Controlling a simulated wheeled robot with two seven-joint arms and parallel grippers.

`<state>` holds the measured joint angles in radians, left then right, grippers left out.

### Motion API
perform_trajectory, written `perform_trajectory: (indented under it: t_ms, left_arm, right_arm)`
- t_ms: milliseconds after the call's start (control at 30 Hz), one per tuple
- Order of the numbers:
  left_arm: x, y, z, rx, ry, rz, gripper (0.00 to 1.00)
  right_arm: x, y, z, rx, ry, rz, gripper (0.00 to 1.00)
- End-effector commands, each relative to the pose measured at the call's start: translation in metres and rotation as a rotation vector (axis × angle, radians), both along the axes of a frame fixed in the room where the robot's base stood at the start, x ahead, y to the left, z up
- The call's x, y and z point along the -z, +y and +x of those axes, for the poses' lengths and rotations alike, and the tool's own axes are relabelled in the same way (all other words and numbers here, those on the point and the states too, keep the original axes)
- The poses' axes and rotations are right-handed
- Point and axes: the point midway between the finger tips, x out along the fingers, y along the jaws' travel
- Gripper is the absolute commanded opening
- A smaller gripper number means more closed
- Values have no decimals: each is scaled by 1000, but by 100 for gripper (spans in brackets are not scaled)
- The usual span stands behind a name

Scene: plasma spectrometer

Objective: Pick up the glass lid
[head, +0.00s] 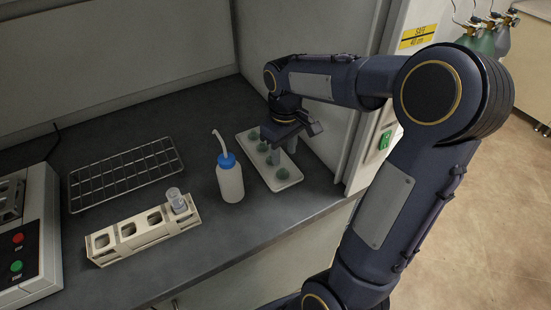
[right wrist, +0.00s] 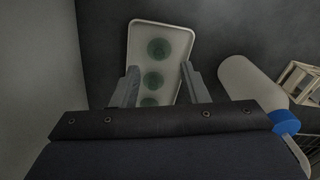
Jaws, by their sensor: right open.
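Several round, greenish, see-through glass lids lie in a row on a white tray (head: 291,185) at the right end of the dark bench. The lid nearest the front edge (head: 282,174) is clear of the gripper, and another (head: 254,135) lies at the far end. My right gripper (head: 281,152) points down over the tray with its fingers apart and empty. In the right wrist view, the open fingers (right wrist: 160,82) straddle the tray's width. A middle lid (right wrist: 153,79) shows between them, with one lid beyond (right wrist: 158,48) and one nearer, partly hidden by the gripper body. My left gripper is out of view.
A white wash bottle with a blue cap (head: 230,180) stands just left of the tray. A cream rack (head: 145,236) holding a clear vessel (head: 176,200) and a wire rack (head: 125,174) are further left. A cabinet wall rises close on the right.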

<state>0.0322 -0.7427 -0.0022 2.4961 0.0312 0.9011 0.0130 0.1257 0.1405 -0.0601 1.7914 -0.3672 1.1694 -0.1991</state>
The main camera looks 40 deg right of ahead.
Motion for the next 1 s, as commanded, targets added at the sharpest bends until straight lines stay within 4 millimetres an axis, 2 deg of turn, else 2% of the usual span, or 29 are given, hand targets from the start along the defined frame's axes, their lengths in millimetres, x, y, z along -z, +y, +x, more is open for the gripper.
perform_trajectory:
  t_ms: [433,567,767,1000]
  left_arm:
    - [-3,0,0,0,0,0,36]
    - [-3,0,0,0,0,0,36]
    - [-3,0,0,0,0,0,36]
    - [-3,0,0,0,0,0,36]
  right_arm:
    - [60,0,6,2,3,2,40]
    - [68,0,7,2,0,2,40]
    - [68,0,7,2,-1,1,40]
    - [68,0,7,1,-2,1,12]
